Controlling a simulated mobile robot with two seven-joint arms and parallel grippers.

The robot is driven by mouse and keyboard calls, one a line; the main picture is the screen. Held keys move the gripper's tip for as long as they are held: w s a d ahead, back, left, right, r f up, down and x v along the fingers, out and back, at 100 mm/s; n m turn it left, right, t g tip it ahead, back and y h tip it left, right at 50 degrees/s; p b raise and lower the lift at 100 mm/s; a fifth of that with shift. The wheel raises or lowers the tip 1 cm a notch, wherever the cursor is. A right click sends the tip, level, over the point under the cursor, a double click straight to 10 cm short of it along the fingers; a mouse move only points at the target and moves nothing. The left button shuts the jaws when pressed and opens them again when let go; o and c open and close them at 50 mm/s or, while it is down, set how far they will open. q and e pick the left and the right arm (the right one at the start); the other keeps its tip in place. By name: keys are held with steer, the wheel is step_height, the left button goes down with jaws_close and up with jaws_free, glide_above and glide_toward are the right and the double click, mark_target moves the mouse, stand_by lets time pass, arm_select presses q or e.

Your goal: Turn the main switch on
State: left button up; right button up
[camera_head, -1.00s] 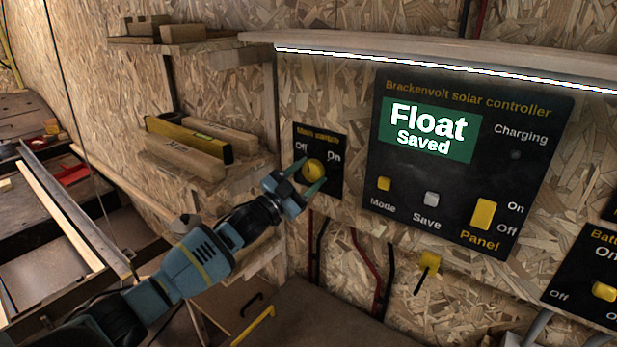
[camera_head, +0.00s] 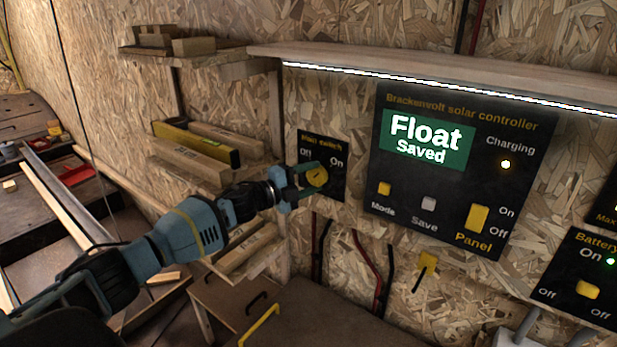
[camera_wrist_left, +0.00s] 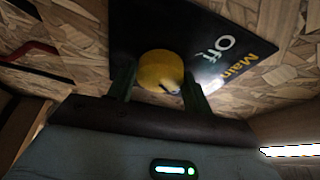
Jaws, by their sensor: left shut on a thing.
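The main switch panel (camera_head: 338,190) is a black plate on the wooden wall, marked Off on the left and On on the right. Its round yellow knob (camera_head: 318,177) has a dark mark that slants up to the right, toward On. My left gripper (camera_head: 311,180) is shut on the knob, with one green finger above it and one below. In the left wrist view the yellow knob (camera_wrist_left: 160,68) sits between the two fingers, near the word Off. The gripper hides part of the panel and its lettering. My right gripper is not in view.
The solar controller (camera_head: 455,170) is to the right, reading Float Saved, with its Charging lamp (camera_head: 505,164) lit. The battery panel (camera_head: 583,280) at the far right shows a green lamp. Wooden shelves (camera_head: 195,165) holding a yellow level (camera_head: 197,145) stand close to my left arm.

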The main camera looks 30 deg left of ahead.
arm_select(q)
steer(key=shift+r+m+g+p, duration=0.1)
steer(key=shift+m+g+p, duration=0.2)
steer(key=shift+m, duration=0.4)
steer(key=o, duration=1)
steer(key=shift+v, duration=3.9)
